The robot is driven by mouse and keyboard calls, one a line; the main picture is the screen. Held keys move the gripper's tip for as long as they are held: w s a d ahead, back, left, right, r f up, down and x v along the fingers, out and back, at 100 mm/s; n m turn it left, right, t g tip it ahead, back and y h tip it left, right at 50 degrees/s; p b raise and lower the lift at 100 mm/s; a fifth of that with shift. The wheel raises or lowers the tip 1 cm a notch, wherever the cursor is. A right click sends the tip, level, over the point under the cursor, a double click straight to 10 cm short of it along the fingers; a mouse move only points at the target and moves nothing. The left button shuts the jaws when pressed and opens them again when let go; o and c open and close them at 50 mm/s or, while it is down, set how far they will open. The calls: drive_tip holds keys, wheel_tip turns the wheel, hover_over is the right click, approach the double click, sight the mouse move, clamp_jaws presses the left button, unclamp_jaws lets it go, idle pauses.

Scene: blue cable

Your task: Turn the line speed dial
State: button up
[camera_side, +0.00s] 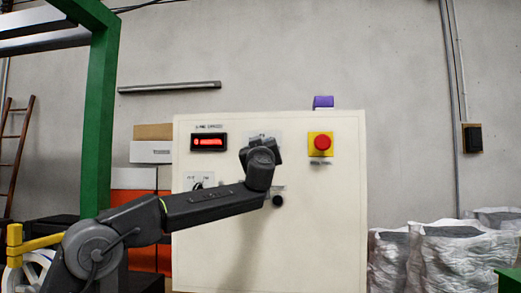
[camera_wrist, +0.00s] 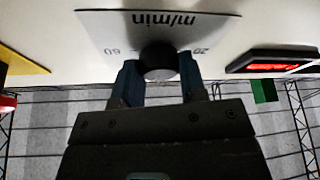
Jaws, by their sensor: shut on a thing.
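The line speed dial is a black round knob (camera_wrist: 159,60) on a pale scale plate (camera_wrist: 110,25) marked "m/min", with 60 and 20 readable, upside down in the wrist view. My gripper (camera_wrist: 158,78) has its two blue-grey fingers on either side of the knob and is shut on it. In the side view my gripper (camera_side: 262,150) is up against the white control panel (camera_side: 330,230), and my wrist hides the knob there. The knob's pointer mark cannot be made out.
A red lit display (camera_side: 209,142) is left of my gripper, and a red emergency button (camera_side: 322,143) on a yellow plate is to the right. Below are a small switch (camera_side: 198,183) and a black knob (camera_side: 278,201). Sacks (camera_side: 450,255) stand right of the panel.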

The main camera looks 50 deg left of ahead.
drive_tip(key=n+g, duration=0.2)
drive_tip(key=n, duration=0.3)
drive_tip(key=n+g, duration=0.2)
drive_tip(key=n, duration=0.3)
drive_tip(key=n+g, duration=0.2)
drive_tip(key=n, duration=0.3)
drive_tip(key=shift+w, duration=0.1)
drive_tip(key=shift+n, duration=0.4)
drive_tip(key=o, duration=0.9)
drive_tip(key=shift+r, duration=0.1)
drive_tip(key=shift+d, duration=0.15)
drive_tip(key=r+v, duration=0.1)
drive_tip(key=v, duration=1.2)
drive_tip(key=shift+d+f, duration=0.25)
drive_tip(key=shift+d, duration=0.1)
